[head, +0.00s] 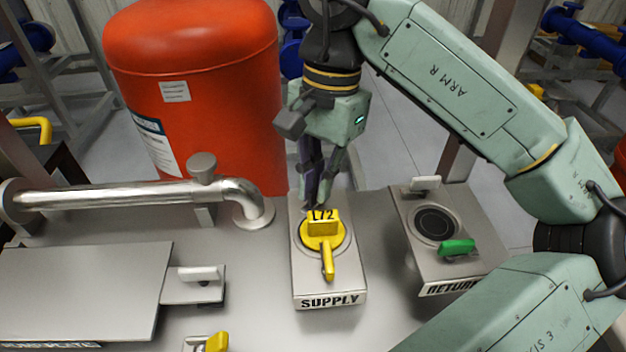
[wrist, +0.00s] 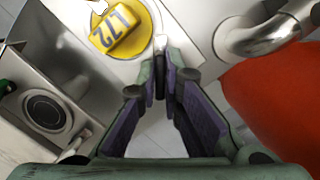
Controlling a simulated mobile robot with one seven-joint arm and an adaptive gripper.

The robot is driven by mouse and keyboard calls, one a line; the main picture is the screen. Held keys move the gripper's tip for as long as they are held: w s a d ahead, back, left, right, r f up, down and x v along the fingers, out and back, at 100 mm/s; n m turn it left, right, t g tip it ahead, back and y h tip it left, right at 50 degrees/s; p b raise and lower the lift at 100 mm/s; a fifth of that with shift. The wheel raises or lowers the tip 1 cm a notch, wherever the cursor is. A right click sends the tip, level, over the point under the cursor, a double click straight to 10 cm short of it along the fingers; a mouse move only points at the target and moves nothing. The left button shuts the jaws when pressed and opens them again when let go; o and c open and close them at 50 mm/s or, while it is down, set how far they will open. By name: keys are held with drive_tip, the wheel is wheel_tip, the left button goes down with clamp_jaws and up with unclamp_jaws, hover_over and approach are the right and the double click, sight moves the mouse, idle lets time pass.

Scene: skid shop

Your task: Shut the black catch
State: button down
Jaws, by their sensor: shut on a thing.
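The yellow cap marked L72 (head: 322,232) sits on the round port of the SUPPLY block (head: 327,284); it also shows in the wrist view (wrist: 120,28). A yellow lever (head: 328,262) points to the front from it. My gripper (head: 318,203) is pitched down at the block's back edge, just behind the cap. In the wrist view the fingertips (wrist: 168,78) are close together around a small dark piece, which looks like the black catch (wrist: 160,80). The fingers hide most of it, and I cannot tell how far it is turned.
The RETURN block (head: 464,218) stands to the right, with a green lever (head: 457,247) and a white catch (head: 424,183). A bent steel pipe (head: 130,196) lies left of my gripper. A red tank (head: 215,90) stands close behind. A flat plate (head: 80,290) is at front left.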

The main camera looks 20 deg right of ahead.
drive_tip(key=shift+n, duration=0.4)
drive_tip(key=shift+r+n+p, duration=0.1)
drive_tip(key=shift+n+p, duration=0.5)
drive_tip(key=shift+n, duration=0.3)
drive_tip(key=shift+n+h, duration=0.3)
drive_tip(key=shift+n, duration=0.5)
